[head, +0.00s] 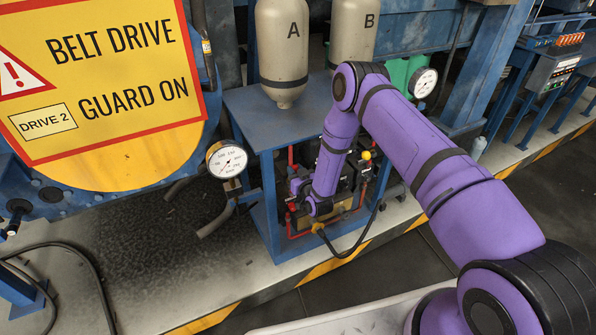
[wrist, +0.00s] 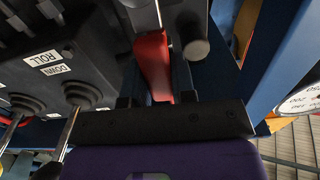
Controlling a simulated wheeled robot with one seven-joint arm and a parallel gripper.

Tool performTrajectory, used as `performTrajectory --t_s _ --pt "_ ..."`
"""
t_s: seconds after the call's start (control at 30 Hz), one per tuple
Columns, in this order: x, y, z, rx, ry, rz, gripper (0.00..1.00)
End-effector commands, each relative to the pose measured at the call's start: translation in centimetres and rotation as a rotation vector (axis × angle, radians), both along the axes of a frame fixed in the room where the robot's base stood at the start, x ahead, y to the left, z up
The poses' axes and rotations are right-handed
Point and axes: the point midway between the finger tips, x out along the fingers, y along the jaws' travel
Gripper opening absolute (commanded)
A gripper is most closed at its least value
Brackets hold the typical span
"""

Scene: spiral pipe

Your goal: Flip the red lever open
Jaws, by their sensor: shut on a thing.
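The red lever (wrist: 153,62) shows in the wrist view as a flat red bar just left of the upper middle. My gripper (wrist: 156,100) is shut on it, with dark fingers on either side of the bar. The lever's near end is close to the black gripper body. In the head view my gripper (head: 299,188) reaches into the blue frame under the table, and the lever cannot be made out clearly behind my wrist.
Left of the lever, a dark control box (wrist: 45,60) carries labels and sticks with rubber boots. A blue post (wrist: 272,60) stands close on the right. In the head view, a pressure gauge (head: 228,160) stands left of the blue table (head: 240,105).

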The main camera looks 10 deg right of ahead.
Motion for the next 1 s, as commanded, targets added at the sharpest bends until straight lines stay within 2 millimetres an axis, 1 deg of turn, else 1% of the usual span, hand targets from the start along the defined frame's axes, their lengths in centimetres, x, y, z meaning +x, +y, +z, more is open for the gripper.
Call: performTrajectory --t_s 0.23,0.7,0.73,0.77,0.8,0.83,1.0 --pt "-0.18 0.36 -0.11 -0.061 -0.012 -0.001 0.0" --pt "-0.22 0.44 -0.13 -0.072 -0.014 0.0 0.0" --pt "-0.22 0.45 -0.13 -0.072 -0.014 0.0 0.31" --pt "-0.22 0.45 -0.13 -0.071 -0.014 0.0 0.38" --pt "-0.21 0.45 -0.12 -0.071 -0.015 0.0 0.47" --pt "-0.21 0.46 -0.1 -0.071 -0.015 0.0 0.5" --pt "-0.17 0.48 -0.06 -0.069 -0.015 0.0 0.5"
